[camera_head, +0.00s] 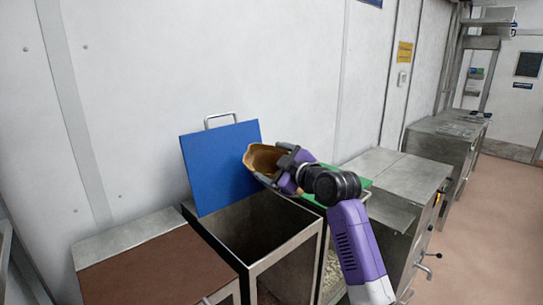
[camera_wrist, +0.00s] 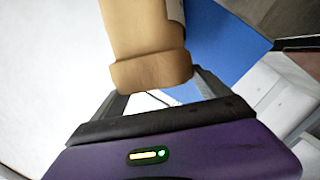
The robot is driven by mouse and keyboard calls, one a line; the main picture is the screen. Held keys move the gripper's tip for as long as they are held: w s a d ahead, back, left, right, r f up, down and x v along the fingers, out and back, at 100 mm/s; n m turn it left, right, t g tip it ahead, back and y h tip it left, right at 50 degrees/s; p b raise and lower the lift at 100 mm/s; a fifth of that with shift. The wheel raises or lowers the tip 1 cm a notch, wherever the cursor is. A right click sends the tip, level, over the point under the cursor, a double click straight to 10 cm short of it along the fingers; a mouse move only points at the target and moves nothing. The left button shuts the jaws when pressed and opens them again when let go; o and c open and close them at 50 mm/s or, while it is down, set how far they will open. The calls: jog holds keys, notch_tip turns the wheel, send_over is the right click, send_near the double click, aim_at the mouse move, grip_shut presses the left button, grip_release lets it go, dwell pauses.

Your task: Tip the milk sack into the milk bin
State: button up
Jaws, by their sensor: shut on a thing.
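A brown paper sack (camera_head: 262,158) is held tilted on its side above a steel bin (camera_head: 247,232), near the bin's right rear. The sack's wide end points left in the head view. The bin's blue lid (camera_head: 221,167) stands raised at the back, and the dark interior shows no visible contents. My gripper (camera_head: 283,172) is shut on the sack from the right. In the wrist view the sack (camera_wrist: 150,72) stands between the fingers of my gripper (camera_wrist: 160,95), its folded end close to the palm. I cannot see any contents coming out.
A bin with a brown lid (camera_head: 155,265) stands at the left. A bin with a green lid (camera_head: 329,174) is to the right, with pale contents (camera_head: 333,272) showing at its front. Steel cabinets (camera_head: 398,170) run along the wall farther right. The floor (camera_head: 490,215) at the right is clear.

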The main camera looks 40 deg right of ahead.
jog(key=shift+d+r+m+p, duration=0.15)
jog(key=shift+r+m+p, duration=0.4)
jog(key=shift+r, duration=0.4)
jog(key=shift+w+d+r+m+y+b, duration=0.1)
jog(key=shift+d+r+m+y+b, duration=0.05)
jog(key=shift+r+m+y+b, duration=0.2)
jog(key=r+m, duration=0.1)
jog(key=r+m+g+y, duration=0.1)
jog(key=r+m, duration=0.1)
jog(key=r+m+g+y, duration=0.1)
jog(key=r, duration=0.1)
jog(key=shift+d+r+m, duration=0.1)
jog(key=shift+d+m, duration=0.2)
